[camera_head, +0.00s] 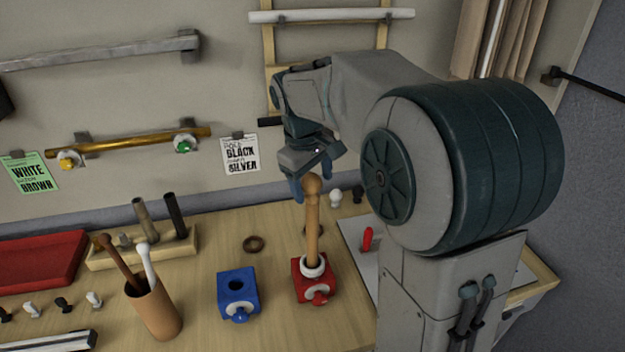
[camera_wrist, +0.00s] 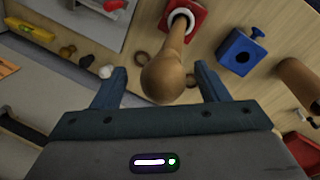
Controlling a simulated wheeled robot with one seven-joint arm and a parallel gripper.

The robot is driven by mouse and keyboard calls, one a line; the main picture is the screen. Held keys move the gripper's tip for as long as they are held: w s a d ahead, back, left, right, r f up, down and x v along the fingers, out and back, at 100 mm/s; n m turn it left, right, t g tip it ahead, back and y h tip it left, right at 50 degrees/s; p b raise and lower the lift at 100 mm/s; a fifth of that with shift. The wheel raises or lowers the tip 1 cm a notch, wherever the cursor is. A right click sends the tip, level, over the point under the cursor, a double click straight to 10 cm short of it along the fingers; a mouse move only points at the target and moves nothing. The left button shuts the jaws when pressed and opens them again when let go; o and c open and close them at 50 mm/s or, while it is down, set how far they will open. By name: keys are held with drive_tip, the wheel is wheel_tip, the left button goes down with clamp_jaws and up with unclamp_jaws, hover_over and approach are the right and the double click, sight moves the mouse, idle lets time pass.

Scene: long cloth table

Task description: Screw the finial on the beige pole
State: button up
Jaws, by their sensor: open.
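The beige pole (camera_head: 312,230) stands upright in a red block (camera_head: 314,280) with a white ring at its foot. A tan, rounded finial (camera_head: 313,186) sits on the pole's top; whether it is screwed tight I cannot tell. In the wrist view the finial (camera_wrist: 165,78) lies between my two fingers, with a gap on each side. My gripper (camera_head: 313,182) is open around the finial and not closed on it; it also shows in the wrist view (camera_wrist: 164,90). The pole's shaft in the wrist view (camera_wrist: 178,32) runs down to the red block (camera_wrist: 183,18).
A blue block (camera_head: 238,294) with an empty hole stands left of the red one. A brown cup (camera_head: 155,310) holds a brown and a white pole. A wooden rack (camera_head: 150,250) holds dark poles. A brown ring (camera_head: 253,244) lies behind the blue block.

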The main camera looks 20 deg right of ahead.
drive_tip(key=c, duration=1)
drive_tip(key=m, duration=0.4)
drive_tip(key=shift+g+p, duration=0.4)
drive_tip(key=m+g+p, duration=0.1)
drive_tip(key=m, duration=0.5)
drive_tip(key=shift+r, duration=0.1)
drive_tip(key=o, duration=1)
drive_tip(key=shift+m, duration=0.4)
drive_tip(key=shift+r+p, duration=1)
drive_tip(key=shift+r, duration=2.9)
